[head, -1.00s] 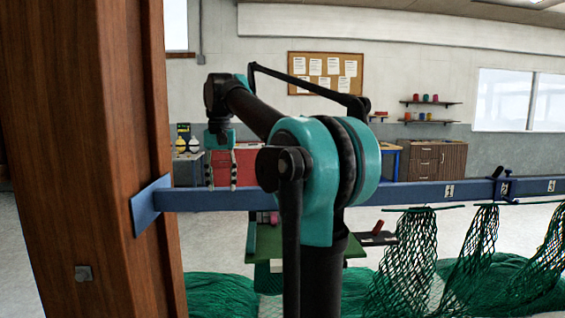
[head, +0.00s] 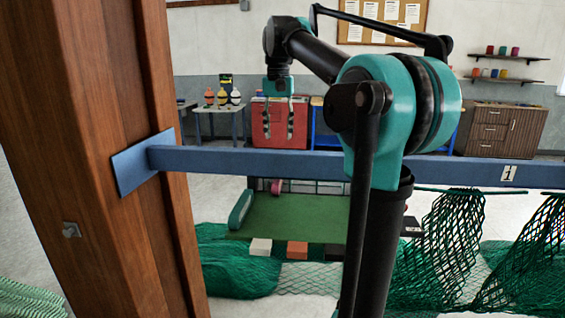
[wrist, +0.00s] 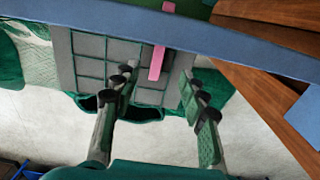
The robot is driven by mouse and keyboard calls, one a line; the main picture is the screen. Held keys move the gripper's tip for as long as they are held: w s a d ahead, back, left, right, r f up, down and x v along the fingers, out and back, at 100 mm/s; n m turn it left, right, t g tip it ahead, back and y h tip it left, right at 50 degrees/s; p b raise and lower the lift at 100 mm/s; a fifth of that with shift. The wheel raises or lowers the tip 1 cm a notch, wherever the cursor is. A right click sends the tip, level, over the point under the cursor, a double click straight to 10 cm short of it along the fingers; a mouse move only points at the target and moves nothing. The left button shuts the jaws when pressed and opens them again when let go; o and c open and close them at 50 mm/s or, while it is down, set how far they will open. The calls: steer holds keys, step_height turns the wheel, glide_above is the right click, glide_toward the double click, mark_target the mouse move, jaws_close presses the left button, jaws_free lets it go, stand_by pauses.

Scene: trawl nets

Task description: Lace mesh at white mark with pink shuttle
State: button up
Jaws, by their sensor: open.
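A pink shuttle (wrist: 157,62) lies upright in the picture against a grey gridded rack (wrist: 105,65) in the wrist view. In the head view a small pink piece (head: 277,186) shows at the back of the green table (head: 295,213); it may be the same shuttle. My gripper (head: 279,138) hangs with its fingers down and apart, empty. In the wrist view the gripper (wrist: 160,75) has its fingertips on either side of the shuttle's line, apart from it. Green mesh (head: 450,240) hangs below the blue beam at the right. I cannot make out a white mark on it.
The blue beam (head: 250,161) crosses the view and bears a white "1" plate (head: 508,174). A wooden post (head: 110,110) stands close at left. White (head: 261,247) and orange (head: 297,250) blocks sit at the green table's front edge. Green netting (head: 235,270) lies on the floor.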

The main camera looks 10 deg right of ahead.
mark_target(279, 180)
step_height(279, 180, down, 15)
steer(key=shift+f, duration=0.1)
stand_by(0.4)
steer(key=shift+c, duration=0.6)
jaws_close()
